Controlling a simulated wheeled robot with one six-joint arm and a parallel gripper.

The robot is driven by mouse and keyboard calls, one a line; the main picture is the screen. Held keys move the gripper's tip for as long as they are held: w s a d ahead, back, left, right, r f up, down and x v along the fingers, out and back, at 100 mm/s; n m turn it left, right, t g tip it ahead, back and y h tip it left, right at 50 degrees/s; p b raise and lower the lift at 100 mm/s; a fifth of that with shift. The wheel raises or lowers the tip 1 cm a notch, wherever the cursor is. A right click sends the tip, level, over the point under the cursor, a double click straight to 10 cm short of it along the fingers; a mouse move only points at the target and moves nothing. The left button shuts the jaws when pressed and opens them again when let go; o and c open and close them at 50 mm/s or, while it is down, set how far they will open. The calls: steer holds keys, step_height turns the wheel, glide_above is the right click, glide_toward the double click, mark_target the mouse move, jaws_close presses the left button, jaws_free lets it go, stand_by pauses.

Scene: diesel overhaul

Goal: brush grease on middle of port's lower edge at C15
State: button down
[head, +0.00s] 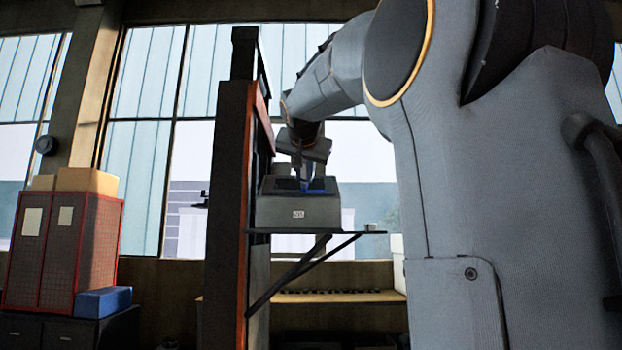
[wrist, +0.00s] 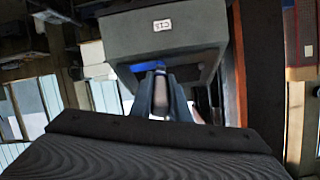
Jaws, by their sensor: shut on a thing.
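A grey box-like housing (head: 298,212) stands on a bracket shelf; in the wrist view the housing (wrist: 120,32) carries a white label (wrist: 162,25) that reads C15 upside down. A dark opening shows in the housing, beside my fingers. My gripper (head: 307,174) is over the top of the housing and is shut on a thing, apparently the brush. Blue (head: 320,188) shows at my fingertips in the head view. In the wrist view my gripper (wrist: 161,98) points into the opening and hides most of the held thing. I cannot tell whether its tip touches the port's edge.
The shelf (head: 350,232) juts from a dark and orange upright post (head: 232,190) close to the left of my arm. A red-framed cabinet (head: 62,245) and a blue box (head: 103,301) stand at the left. Large windows line the back.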

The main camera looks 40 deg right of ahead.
steer(key=w+a+b, duration=0.3)
steer(key=w+a, duration=0.2)
steer(key=a, duration=0.3)
steer(key=shift+w+a, duration=0.2)
steer(key=shift+w, duration=0.15)
stand_by(0.8)
steer(key=shift+r, duration=0.1)
steer(key=shift+s+a+r+p, duration=0.35)
steer(key=shift+s+r, duration=0.15)
steer(key=shift+r, duration=0.3)
steer(key=shift+s+a+r+p, duration=0.35)
steer(key=shift+s+r, duration=0.15)
steer(key=shift+r, duration=0.25)
steer(key=shift+s+a+r+p, duration=0.35)
steer(key=shift+s+r, duration=0.15)
steer(key=shift+r, duration=0.3)
steer(key=shift+s+a+r+p, duration=0.3)
steer(key=shift+s+r, duration=0.1)
steer(key=shift+r, duration=0.2)
steer(key=shift+s+a+r+p, duration=0.15)
steer(key=shift+s+r+p, duration=0.15)
steer(key=shift+r, duration=0.3)
steer(key=shift+f, duration=0.1)
steer(key=w+d+f+b, duration=0.2)
steer(key=w+f+b, duration=0.2)
steer(key=f+b, duration=0.1)
steer(key=shift+d+f, duration=0.3)
steer(key=shift+f, duration=0.35)
